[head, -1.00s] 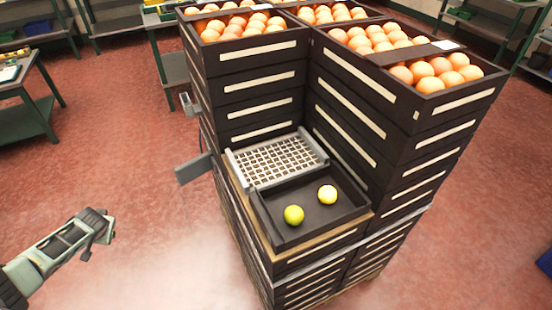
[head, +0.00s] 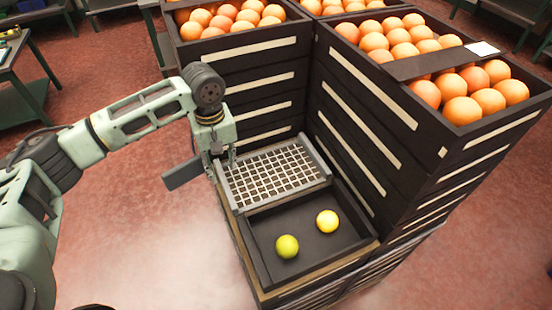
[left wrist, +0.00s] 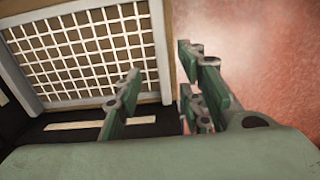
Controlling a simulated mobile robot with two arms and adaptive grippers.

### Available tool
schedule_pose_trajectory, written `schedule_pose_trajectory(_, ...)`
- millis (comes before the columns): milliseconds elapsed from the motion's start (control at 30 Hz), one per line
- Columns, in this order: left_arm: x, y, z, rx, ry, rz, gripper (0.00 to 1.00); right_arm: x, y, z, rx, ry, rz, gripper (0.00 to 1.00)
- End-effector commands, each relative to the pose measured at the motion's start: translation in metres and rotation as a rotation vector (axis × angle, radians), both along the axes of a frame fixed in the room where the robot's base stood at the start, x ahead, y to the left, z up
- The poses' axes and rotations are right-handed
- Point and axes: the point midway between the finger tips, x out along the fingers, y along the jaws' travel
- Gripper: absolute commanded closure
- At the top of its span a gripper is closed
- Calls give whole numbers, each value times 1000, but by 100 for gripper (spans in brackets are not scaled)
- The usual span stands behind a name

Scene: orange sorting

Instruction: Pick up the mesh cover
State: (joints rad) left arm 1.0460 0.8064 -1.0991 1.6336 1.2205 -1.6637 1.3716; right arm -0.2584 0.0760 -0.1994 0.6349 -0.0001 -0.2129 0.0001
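The mesh cover (head: 272,176), a pale grid in a grey frame, lies over the back part of a dark open crate on the stack. My left gripper (head: 220,162) is over the cover's left edge, pointing down. In the left wrist view the gripper (left wrist: 162,100) is open, one finger on each side of the line of the cover's (left wrist: 82,52) grey side rail. I cannot tell whether the fingers touch it. My right gripper is not in view.
A green fruit (head: 287,247) and a yellow fruit (head: 327,221) lie in the crate's uncovered front. Taller stacks of dark crates with oranges (head: 462,110) rise behind and to the right. A flat grey plate (head: 183,173) juts out left. Open red floor lies left.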

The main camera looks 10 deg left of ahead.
Motion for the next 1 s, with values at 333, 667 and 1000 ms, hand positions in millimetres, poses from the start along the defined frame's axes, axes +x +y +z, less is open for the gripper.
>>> schedule_pose_trajectory(333,3,0,-38,1,3,1,64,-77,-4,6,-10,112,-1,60)
schedule_pose_trajectory(667,6,-1,-76,1,1,1,64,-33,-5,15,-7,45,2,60)
schedule_pose_trajectory(1000,6,-1,-76,0,0,0,76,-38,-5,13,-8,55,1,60)
